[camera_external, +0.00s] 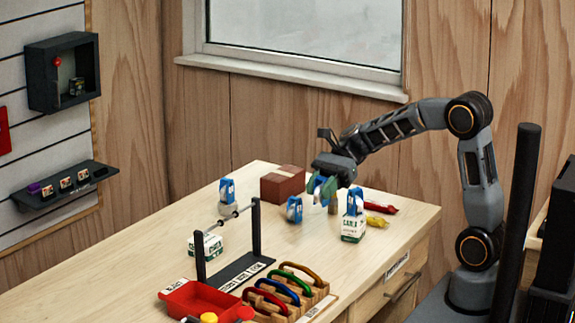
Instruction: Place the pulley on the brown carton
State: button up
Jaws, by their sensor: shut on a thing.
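The brown carton (283,184) stands near the back edge of the table, reddish-brown and closed on top. My gripper (326,181) is just right of it, pointing down, and is shut on a small pulley (329,190) with blue and green showing. The fingers partly hide this pulley, and I cannot tell whether it touches the table. Other blue pulleys are in view: one (294,209) in front of the brown carton, one (227,190) left of it, and one (354,200) on a white and green carton (353,228) at the right.
A black stand with a bar (230,218) rises at the front left by another white and green carton (206,245). A red tray (199,300) and a wooden rack of coloured carabiners (290,290) are in front. Red (379,206) and yellow (376,221) items lie at right.

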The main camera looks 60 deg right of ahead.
jog(key=w+d+r+m+t+h+p, duration=0.35)
jog(key=w+d+r+m+t, duration=0.25)
jog(key=w+d+m+t, duration=0.3)
jog(key=w+d+m+t+h, duration=0.45)
jog(key=d+m+h, duration=0.45)
jog(key=d, duration=0.4)
jog(key=b, duration=0.2)
send_over(281, 173)
jog(key=shift+h, duration=0.45)
jog(key=f, duration=0.8)
jog(key=shift+s+f, duration=0.15)
jog(key=shift+s, duration=0.1)
jog(key=shift+w+f, duration=0.25)
jog(key=shift+f, duration=0.15)
jog(key=shift+w+f+b, duration=0.1)
jog(key=shift+f+b, duration=0.7)
jog(key=shift+f, duration=0.7)
jog(key=shift+f, duration=0.1)
jog(key=o, duration=0.9)
